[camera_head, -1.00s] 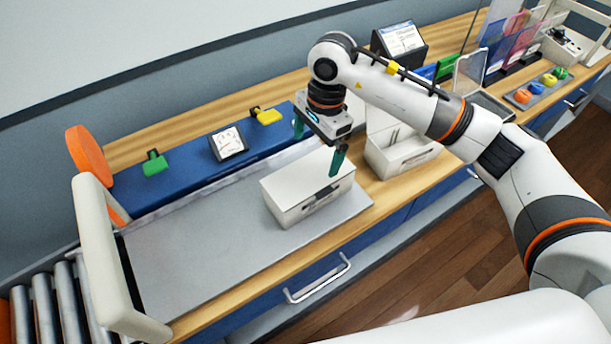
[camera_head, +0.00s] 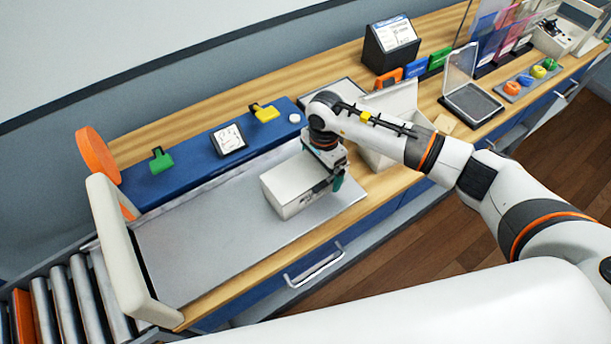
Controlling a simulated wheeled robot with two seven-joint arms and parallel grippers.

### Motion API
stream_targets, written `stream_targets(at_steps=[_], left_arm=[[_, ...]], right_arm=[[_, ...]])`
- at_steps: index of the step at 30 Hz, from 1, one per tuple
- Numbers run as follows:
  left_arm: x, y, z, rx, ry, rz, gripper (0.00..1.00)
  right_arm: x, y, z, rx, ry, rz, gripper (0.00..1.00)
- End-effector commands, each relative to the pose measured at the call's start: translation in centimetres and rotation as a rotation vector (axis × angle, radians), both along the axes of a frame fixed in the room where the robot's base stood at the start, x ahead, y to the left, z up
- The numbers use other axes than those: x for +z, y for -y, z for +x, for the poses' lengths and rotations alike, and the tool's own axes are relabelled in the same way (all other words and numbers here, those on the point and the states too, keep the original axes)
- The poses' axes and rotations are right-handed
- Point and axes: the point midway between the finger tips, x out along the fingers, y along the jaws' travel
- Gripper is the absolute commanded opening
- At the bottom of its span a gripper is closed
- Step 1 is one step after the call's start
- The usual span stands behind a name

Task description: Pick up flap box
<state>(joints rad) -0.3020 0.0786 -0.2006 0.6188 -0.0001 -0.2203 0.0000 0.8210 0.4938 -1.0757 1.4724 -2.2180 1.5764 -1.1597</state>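A white closed box (camera_head: 285,194), which I take to be the flap box, sits upright on the grey metal plate (camera_head: 195,248) near its right end. My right gripper (camera_head: 322,168) is low over the box's right end. One teal fingertip shows at the near right side of the box and the other is mostly hidden behind my wrist. The fingers look spread on either side of the box. I cannot see whether they touch it. My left gripper is out of view.
Right of the plate stands a white bin (camera_head: 385,155) with a raised lid, partly behind my arm. A blue ledge (camera_head: 195,168) with clips and a gauge (camera_head: 229,140) runs behind. A beige arch (camera_head: 125,250) and rollers (camera_head: 75,295) are at left.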

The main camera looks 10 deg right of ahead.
Motion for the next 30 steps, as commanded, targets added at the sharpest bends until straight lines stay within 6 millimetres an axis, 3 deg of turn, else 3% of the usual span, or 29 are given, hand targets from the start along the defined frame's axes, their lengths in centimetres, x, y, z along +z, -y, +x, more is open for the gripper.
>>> stream_targets(at_steps=[8, 16, 24, 30], left_arm=[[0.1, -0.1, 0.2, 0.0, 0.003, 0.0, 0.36], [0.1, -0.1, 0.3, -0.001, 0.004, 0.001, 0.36], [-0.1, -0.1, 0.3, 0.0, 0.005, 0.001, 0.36], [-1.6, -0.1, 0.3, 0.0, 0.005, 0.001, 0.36]], right_arm=[[-0.5, 0.0, 0.0, 0.002, 0.002, 0.001, 1.0], [-0.4, 0.0, 0.0, 0.001, 0.003, 0.001, 0.59], [0.0, 0.0, 0.1, 0.001, 0.004, 0.002, 0.59], [3.0, 0.0, 0.2, 0.002, 0.009, 0.002, 0.59]])
